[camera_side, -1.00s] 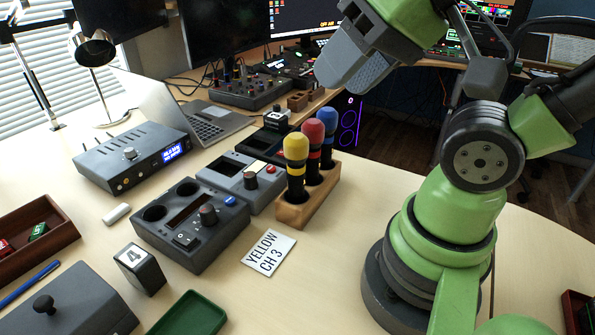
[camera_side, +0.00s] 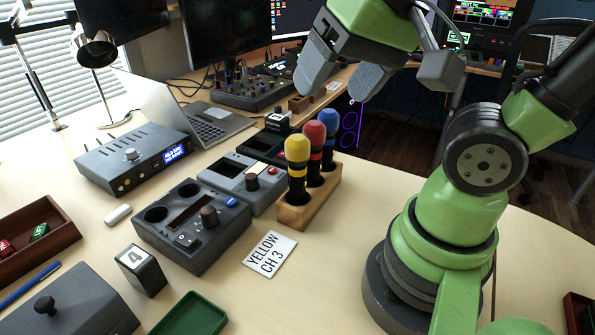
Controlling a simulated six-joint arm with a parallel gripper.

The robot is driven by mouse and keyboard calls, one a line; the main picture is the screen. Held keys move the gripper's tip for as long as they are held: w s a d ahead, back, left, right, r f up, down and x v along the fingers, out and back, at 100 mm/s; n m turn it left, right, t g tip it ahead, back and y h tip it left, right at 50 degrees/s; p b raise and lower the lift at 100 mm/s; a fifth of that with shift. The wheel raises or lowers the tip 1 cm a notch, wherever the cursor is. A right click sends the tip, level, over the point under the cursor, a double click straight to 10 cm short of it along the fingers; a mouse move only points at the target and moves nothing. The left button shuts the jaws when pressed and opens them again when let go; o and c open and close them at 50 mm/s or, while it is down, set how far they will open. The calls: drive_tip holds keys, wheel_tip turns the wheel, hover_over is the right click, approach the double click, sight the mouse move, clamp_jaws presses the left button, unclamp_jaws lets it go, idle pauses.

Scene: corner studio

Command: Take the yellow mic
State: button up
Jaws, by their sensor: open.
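The yellow mic (camera_side: 297,150) stands upright in a wooden holder (camera_side: 296,217), at its front left end. It has a yellow head, a black body and a yellow band. A red mic (camera_side: 314,140) and a blue mic (camera_side: 329,122) stand behind it in the same holder. My gripper (camera_side: 338,88) is open and empty, above and slightly right of the mics, with a gap between its fingertips and the mic heads. A card reading "YELLOW CH 3" (camera_side: 270,253) lies on the table in front of the holder.
Grey control boxes (camera_side: 192,245) stand left of the holder. A block marked 4 (camera_side: 139,268), a green tray (camera_side: 192,316) and a brown tray (camera_side: 66,222) are nearer the front and left. A laptop (camera_side: 205,128) is behind.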

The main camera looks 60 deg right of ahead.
sight(298, 139)
drive_tip(key=w+d+f+m+g+h, duration=0.1)
drive_tip(key=w+d+f, duration=0.1)
drive_tip(key=w+f, duration=0.1)
drive_tip(key=w+d+f+m+g+h, duration=0.1)
drive_tip(key=w+d+f+m, duration=0.1)
drive_tip(key=f, duration=0.4)
drive_tip(key=w+d+f+m+g+h, duration=0.1)
drive_tip(key=w+d+f+m+h, duration=0.1)
drive_tip(key=w+f, duration=0.2)
drive_tip(key=shift+d+f, duration=0.2)
drive_tip(key=shift+f, duration=0.5)
clamp_jaws()
